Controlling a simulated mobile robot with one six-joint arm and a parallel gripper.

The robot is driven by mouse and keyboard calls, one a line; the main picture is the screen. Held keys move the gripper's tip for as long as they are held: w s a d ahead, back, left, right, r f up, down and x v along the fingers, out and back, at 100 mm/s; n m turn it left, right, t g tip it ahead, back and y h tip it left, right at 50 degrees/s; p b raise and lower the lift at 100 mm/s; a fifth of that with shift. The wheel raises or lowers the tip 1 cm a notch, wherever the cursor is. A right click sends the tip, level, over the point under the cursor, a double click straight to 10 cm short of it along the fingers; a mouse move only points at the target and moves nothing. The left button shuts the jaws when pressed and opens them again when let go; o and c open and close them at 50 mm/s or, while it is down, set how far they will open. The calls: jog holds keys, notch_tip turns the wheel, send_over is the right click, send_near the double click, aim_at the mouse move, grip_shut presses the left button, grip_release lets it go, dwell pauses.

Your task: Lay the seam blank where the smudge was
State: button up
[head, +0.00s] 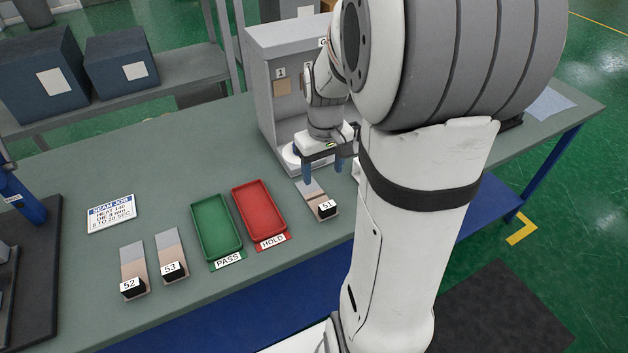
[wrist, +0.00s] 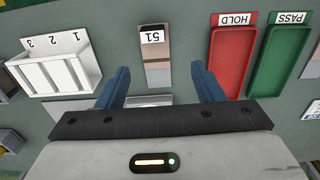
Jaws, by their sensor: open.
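Strip 51 (head: 317,202), tan and pale grey with a black-and-white number tag, lies on the bench below my gripper. My gripper (head: 325,168) is open and points down over the strip's grey end. In the wrist view strip 51 (wrist: 156,60) shows between and beyond the spread blue fingers (wrist: 160,72), apart from both. Two similar strips, 52 (head: 133,266) and 53 (head: 170,252), lie at the front left of the bench. No strip is marked as the seam blank, and I see no smudge.
A green PASS tray (head: 197,228) and a red HOLD tray (head: 238,212) look empty. A grey cabinet (head: 270,45) stands behind my gripper. The wrist view shows a white rack (wrist: 62,76) numbered 1 to 3. A printed job card (head: 111,214) lies at left; bench space behind it is clear.

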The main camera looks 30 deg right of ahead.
jog(key=s+a+r+t, duration=0.2)
jog(key=s+a+r, duration=0.5)
jog(key=s+a, duration=0.3)
jog(key=shift+s+a+r+t, duration=0.15)
jog(key=shift+s+a+t, duration=0.25)
jog(key=shift+s, duration=0.5)
jog(key=shift+c, duration=0.5)
